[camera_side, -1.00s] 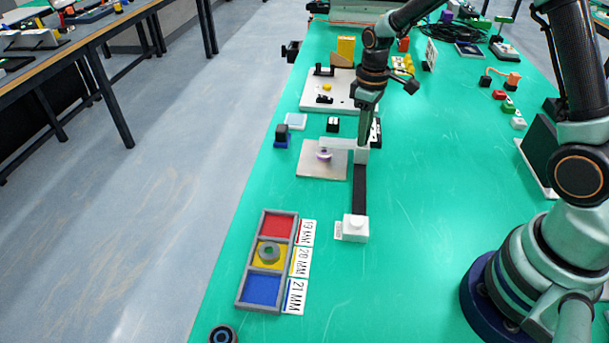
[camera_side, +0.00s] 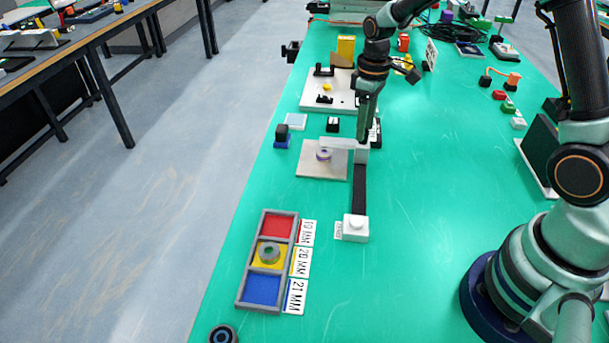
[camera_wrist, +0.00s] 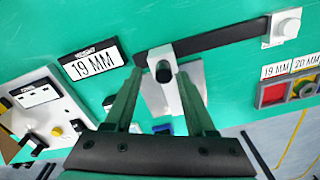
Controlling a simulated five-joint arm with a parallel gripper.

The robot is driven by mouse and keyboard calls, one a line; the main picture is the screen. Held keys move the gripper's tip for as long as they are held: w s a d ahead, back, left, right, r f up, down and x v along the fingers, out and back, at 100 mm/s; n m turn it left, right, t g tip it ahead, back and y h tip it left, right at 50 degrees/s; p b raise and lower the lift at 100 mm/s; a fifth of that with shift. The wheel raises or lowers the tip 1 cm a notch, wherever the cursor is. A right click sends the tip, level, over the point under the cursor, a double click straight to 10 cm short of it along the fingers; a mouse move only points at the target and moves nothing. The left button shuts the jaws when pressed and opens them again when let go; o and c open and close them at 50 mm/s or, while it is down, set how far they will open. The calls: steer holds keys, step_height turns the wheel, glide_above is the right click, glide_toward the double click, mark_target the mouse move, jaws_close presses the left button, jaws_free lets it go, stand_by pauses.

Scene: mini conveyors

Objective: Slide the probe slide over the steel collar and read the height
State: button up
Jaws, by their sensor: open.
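The probe slide (camera_side: 342,143) is a pale block with an arm, on a black rail (camera_side: 359,190). Its arm reaches over a beige plate (camera_side: 309,171), where a small purple-tinted ring (camera_side: 324,156) sits close by the arm. My gripper (camera_side: 364,139) is at the slide. In the wrist view my gripper (camera_wrist: 162,82) is open, its fingers either side of the slide's dark knob (camera_wrist: 163,71); contact cannot be told. The height display (camera_wrist: 93,61) reads 19 MM.
The grey-framed tray (camera_side: 265,211) has red, yellow and blue compartments, with 19, 20 and 21 MM labels (camera_side: 301,262) beside it. A white end block (camera_side: 355,229) closes the rail's near end. Small fixtures (camera_side: 333,125) stand behind the plate.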

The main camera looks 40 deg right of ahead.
step_height(320, 180, up, 10)
steer(key=shift+r, duration=0.2)
stand_by(0.3)
steer(key=s+a+r+m+t, duration=0.2)
steer(key=s+r, duration=0.1)
steer(key=s, duration=0.4)
steer(key=s+a+r+m+t, duration=0.2)
steer(key=s+a+t, duration=0.1)
steer(key=s, duration=0.4)
steer(key=shift+s+a+r+t, duration=0.2)
steer(key=shift+s+r+t, duration=0.1)
steer(key=shift+s+r, duration=0.1)
